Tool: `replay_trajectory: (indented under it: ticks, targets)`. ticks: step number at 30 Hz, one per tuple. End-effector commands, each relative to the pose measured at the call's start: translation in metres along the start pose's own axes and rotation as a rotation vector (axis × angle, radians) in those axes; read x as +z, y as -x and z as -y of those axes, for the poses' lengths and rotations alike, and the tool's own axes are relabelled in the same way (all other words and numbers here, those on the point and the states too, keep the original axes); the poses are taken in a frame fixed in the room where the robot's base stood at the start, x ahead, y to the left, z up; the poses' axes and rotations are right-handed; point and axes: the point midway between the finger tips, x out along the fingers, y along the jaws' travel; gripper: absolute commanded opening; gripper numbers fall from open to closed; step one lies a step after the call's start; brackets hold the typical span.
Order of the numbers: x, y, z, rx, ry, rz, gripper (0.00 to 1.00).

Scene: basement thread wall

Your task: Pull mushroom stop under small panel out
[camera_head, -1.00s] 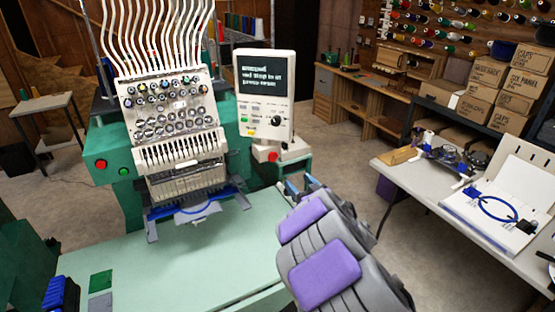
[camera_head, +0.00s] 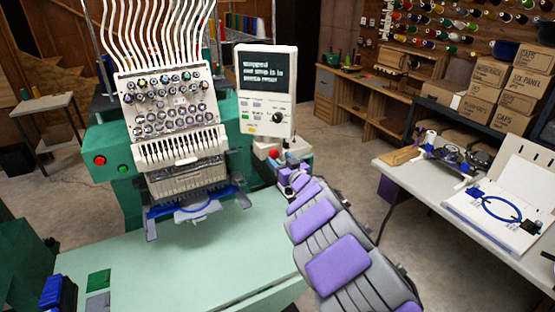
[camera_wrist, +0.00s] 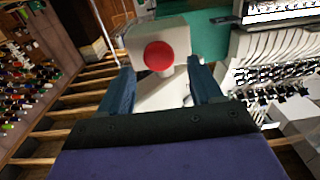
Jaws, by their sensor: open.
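The red mushroom stop (camera_head: 274,154) sits on a pale box just below the small panel (camera_head: 266,90), which has a dark screen with text, buttons and a black knob. In the wrist view the red stop (camera_wrist: 159,56) shows as a round cap on a white housing. My gripper (camera_wrist: 160,85) is open, its two dark blue fingers on either side of the line to the cap, with nothing between them held. The cap appears just beyond the fingertips. In the head view my gripper (camera_head: 295,172) is close to the stop, in front and slightly right, partly hidden by my arm.
The embroidery machine (camera_head: 172,110) stands left of the panel, with a red and a green button on its green body. Its pale green table (camera_head: 190,265) lies in front. A white table (camera_head: 420,190) with hoops stands at right. Open floor lies between.

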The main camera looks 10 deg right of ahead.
Motion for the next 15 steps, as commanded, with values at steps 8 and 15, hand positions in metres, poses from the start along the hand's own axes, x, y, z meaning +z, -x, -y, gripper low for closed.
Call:
replay_trajectory:
  ticks: [8, 15]
  targets:
    - [0.002, -0.020, -0.001, 0.001, -0.002, 0.002, 0.65]
    - [0.000, -0.025, -0.001, 0.001, -0.001, 0.000, 0.65]
